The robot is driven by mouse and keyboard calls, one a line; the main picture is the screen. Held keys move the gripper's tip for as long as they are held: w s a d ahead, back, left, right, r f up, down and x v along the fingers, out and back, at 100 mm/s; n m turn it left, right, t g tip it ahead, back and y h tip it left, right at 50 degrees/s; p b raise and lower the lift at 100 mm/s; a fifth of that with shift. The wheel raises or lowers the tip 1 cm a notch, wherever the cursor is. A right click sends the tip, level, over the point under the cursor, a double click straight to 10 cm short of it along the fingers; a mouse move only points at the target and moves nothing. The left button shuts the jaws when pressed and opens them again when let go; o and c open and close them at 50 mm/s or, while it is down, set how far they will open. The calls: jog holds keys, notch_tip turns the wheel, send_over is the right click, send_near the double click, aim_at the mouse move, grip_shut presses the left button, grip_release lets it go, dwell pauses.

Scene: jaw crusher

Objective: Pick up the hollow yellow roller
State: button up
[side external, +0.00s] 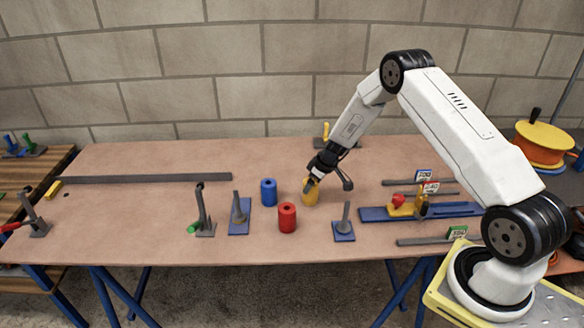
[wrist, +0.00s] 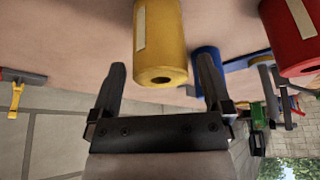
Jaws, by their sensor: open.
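The hollow yellow roller (side external: 310,193) stands on the brown table, with my gripper (side external: 316,178) right at its upper end in the side view. In the wrist view the yellow roller (wrist: 160,45) shows its round end with a dark hole and a pale strip along its side. My gripper (wrist: 163,85) is open there, with one finger on each side of the roller's end. The fingers do not visibly touch the roller, and the exact gap is hard to judge.
A blue roller (side external: 268,192) and a red roller (side external: 287,217) stand left of the yellow one. Blue bases with upright posts stand at left (side external: 239,214) and right (side external: 343,226). A blue fixture (side external: 460,209) lies further right.

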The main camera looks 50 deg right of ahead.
jog(key=shift+x, duration=1.2)
grip_shut()
